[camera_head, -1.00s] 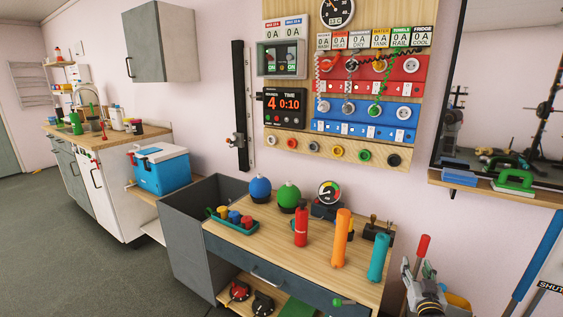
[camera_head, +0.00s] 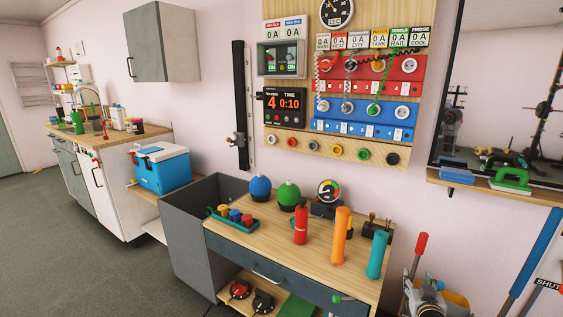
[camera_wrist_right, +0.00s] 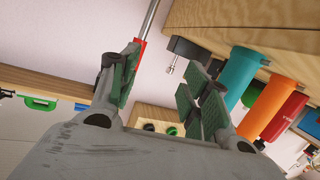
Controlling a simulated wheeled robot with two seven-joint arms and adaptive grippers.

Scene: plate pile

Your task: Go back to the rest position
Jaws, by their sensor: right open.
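My right gripper (camera_head: 424,289) shows at the bottom right of the head view, low beside the right end of the wooden workbench (camera_head: 244,232). In the right wrist view the right gripper (camera_wrist_right: 163,88) has its green-padded fingers spread apart with nothing held between them. A red-handled rod (camera_head: 421,244) stands behind it in the head view. In the wrist view, a metal rod with a red part (camera_wrist_right: 147,25) appears at the left finger; I cannot tell whether they touch. My left gripper is out of view.
The bench carries a red cylinder (camera_head: 301,225), an orange cylinder (camera_head: 341,235) and a teal cylinder (camera_head: 377,254) near its right end. A shelf (camera_head: 500,188) with a green tool (camera_head: 511,180) is on the right wall. Open floor (camera_head: 70,240) lies at the left.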

